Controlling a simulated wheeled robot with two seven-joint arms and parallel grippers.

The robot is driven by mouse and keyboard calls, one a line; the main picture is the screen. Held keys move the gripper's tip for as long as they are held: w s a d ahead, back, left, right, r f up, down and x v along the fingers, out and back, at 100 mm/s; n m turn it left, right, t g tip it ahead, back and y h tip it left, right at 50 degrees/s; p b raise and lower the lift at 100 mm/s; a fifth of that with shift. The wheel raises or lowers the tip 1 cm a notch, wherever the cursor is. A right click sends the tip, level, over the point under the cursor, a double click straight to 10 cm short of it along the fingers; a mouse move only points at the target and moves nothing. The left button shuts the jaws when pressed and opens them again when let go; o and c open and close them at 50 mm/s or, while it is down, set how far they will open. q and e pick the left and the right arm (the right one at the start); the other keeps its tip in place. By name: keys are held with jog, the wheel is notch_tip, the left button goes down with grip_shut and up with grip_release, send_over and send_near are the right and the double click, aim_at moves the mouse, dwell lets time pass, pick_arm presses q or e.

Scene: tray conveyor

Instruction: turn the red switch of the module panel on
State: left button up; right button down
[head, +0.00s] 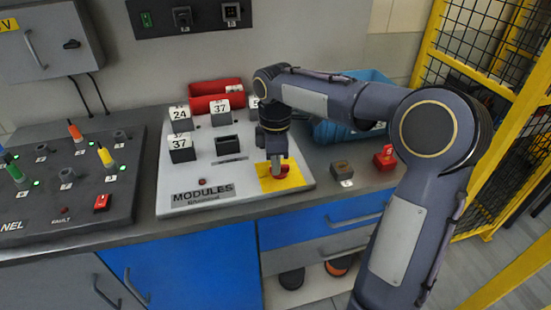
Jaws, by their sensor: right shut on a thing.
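The module panel (215,198) is a light grey slanted board marked MODULES, standing on the bench. At its lower right is a yellow square plate (266,185) with the red switch (285,171) on it. My right gripper (277,168) comes down from above and is shut on the red switch. The fingers cover much of the switch, so I cannot tell which way it is turned. My left gripper is not in view.
White-topped blocks marked 37 (183,150) and 24 sit on the panel. A dark control panel (65,190) stands at left. Red (205,104) and blue bins (330,132) are behind. Small grey (342,170) and red boxes (385,158) lie at right. A yellow fence (428,50) bounds the right side.

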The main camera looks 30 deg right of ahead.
jog(key=m+p, duration=0.1)
jog(key=m, duration=0.2)
jog(key=shift+w+r+m+p, duration=0.15)
jog(key=shift+m+p, duration=0.25)
jog(key=m+p, duration=0.1)
jog(key=m, duration=0.3)
jog(key=shift+w+d+p, duration=0.1)
jog(key=shift+d+p, duration=0.1)
jog(key=shift+p, duration=0.15)
jog(key=m+p, duration=0.1)
jog(key=m, duration=0.3)
jog(key=shift+d, duration=0.15)
jog(key=shift+d+m+p, duration=0.2)
jog(key=shift+m+p, duration=0.25)
jog(key=shift+m, duration=1.55)
jog(key=c, duration=1.4)
grip_release()
jog(key=shift+c, duration=0.2)
